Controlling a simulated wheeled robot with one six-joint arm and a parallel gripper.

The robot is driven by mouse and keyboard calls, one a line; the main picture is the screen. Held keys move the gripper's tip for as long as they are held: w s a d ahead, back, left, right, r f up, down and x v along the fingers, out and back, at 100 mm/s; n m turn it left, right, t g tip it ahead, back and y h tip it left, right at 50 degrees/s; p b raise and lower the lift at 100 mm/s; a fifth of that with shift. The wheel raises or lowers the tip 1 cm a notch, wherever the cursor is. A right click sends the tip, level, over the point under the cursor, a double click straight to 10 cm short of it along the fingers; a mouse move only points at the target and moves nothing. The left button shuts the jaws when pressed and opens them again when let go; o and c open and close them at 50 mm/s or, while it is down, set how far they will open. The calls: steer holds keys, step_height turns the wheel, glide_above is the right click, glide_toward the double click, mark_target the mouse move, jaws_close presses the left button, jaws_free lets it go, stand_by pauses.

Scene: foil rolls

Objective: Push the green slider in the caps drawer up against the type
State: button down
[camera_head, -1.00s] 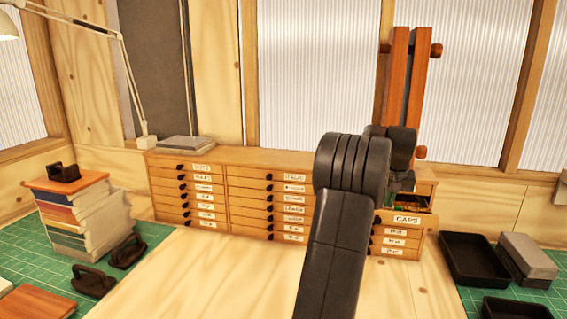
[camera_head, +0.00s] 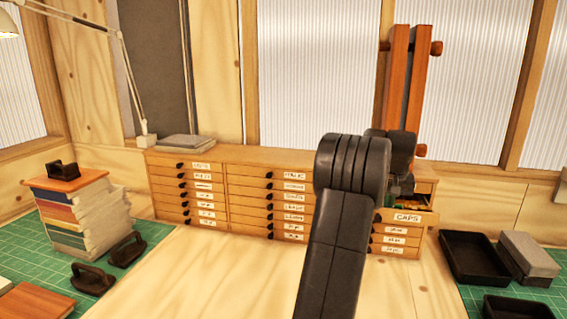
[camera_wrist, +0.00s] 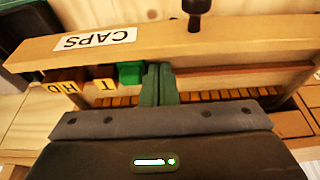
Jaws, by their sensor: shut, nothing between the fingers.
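The caps drawer (camera_head: 407,217) is pulled open at the right end of the cabinet. In the wrist view its front (camera_wrist: 200,42) runs across the top, with the CAPS label upside down. Yellow-faced type blocks (camera_wrist: 103,85) marked with letters stand in the drawer at the left. The green slider (camera_wrist: 131,74) is just right of the T block, with little or no gap visible. My gripper (camera_wrist: 158,70) is shut and empty, its fingers down in the drawer close at the slider's right side; contact is unclear. In the head view my arm mostly hides the gripper (camera_head: 403,186).
The drawer's knob (camera_wrist: 195,8) sticks out from its front. The type cabinet (camera_head: 228,195) has several closed drawers. Black trays (camera_head: 470,262) and a grey block (camera_head: 528,256) lie at the right. A stack of books (camera_head: 75,215) stands at the left. The wooden tabletop (camera_head: 220,275) in front is bare.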

mark_target(399, 205)
steer(key=shift+r+p, duration=0.4)
steer(key=shift+p, duration=0.15)
steer(key=shift+s+d+p, duration=0.2)
steer(key=shift+d+p, duration=0.1)
steer(key=shift+d, duration=0.45)
steer(key=shift+s+d+p, duration=0.2)
steer(key=shift+d+p, duration=0.05)
steer(key=shift+d, duration=0.5)
stand_by(0.5)
steer(key=shift+w+a, duration=0.1)
steer(key=shift+a, duration=0.3)
steer(key=shift+r, duration=3.5)
steer(key=shift+f, duration=0.1)
step_height(399, 205, down, 7)
steer(key=shift+r, duration=0.1)
steer(key=shift+d, duration=0.1)
steer(key=shift+r, duration=0.1)
